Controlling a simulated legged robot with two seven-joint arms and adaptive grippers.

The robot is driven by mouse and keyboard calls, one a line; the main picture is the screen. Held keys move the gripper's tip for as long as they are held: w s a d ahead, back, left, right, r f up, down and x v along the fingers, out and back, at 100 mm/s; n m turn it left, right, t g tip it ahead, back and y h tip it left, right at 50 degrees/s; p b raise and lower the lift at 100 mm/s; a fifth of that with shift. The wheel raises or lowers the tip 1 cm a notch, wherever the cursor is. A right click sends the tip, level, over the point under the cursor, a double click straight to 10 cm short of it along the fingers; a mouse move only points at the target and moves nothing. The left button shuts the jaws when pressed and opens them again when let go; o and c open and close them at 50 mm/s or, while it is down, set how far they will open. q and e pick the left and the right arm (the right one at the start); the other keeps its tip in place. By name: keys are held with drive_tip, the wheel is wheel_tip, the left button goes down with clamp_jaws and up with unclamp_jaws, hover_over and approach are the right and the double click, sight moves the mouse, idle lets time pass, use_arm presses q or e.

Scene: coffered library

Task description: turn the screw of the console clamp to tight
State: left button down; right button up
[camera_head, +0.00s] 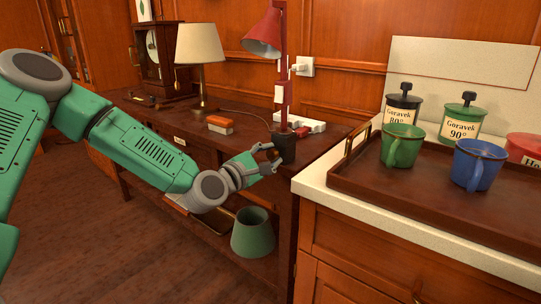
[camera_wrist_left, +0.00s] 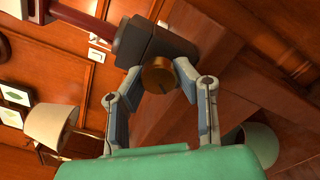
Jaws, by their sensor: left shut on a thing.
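The console clamp (camera_head: 286,148) is a dark block at the front edge of the wooden console, with the red lamp's post rising from it. In the left wrist view the clamp (camera_wrist_left: 150,42) is at the top centre, with its round brass screw (camera_wrist_left: 158,76) facing the camera. A dark line crosses the screw's face. My left gripper (camera_head: 266,158) is at the clamp's front. In the wrist view its two fingers (camera_wrist_left: 158,84) are on either side of the screw, shut on it. The screw is hidden in the head view. My right gripper is not in view.
The red lamp (camera_head: 265,35) stands above the clamp. A white power strip (camera_head: 305,123) and an orange-and-white box (camera_head: 220,124) lie on the console (camera_head: 255,137). A green bin (camera_head: 252,235) is below. A counter with a tray (camera_head: 350,178) and mugs stands close on the right.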

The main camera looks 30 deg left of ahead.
use_arm(q)
drive_tip(key=m, duration=0.2)
drive_tip(key=m+p, duration=0.1)
drive_tip(key=shift+d+r+m, duration=0.15)
drive_tip(key=shift+r+m, duration=0.05)
drive_tip(key=shift+m, duration=0.2)
drive_tip(key=m+p, duration=0.1)
drive_tip(key=m, duration=0.3)
drive_tip(key=shift+s+d+f+m+p, duration=0.1)
drive_tip(key=shift+m+p, duration=0.2)
drive_tip(key=m+p, duration=0.1)
drive_tip(key=m, duration=0.3)
drive_tip(key=shift+d+f+m+p, duration=0.1)
drive_tip(key=shift+f+m+p, duration=0.05)
drive_tip(key=shift+m+p, duration=0.15)
drive_tip(key=m+p, duration=0.1)
drive_tip(key=m, duration=0.1)
drive_tip(key=shift+s+m, duration=0.1)
drive_tip(key=shift+m, duration=0.2)
drive_tip(key=m+p, duration=0.2)
drive_tip(key=m, duration=0.4)
drive_tip(key=shift+f, duration=0.15)
drive_tip(key=m+p, duration=0.1)
drive_tip(key=m, duration=0.5)
drive_tip(key=shift+m, duration=0.3)
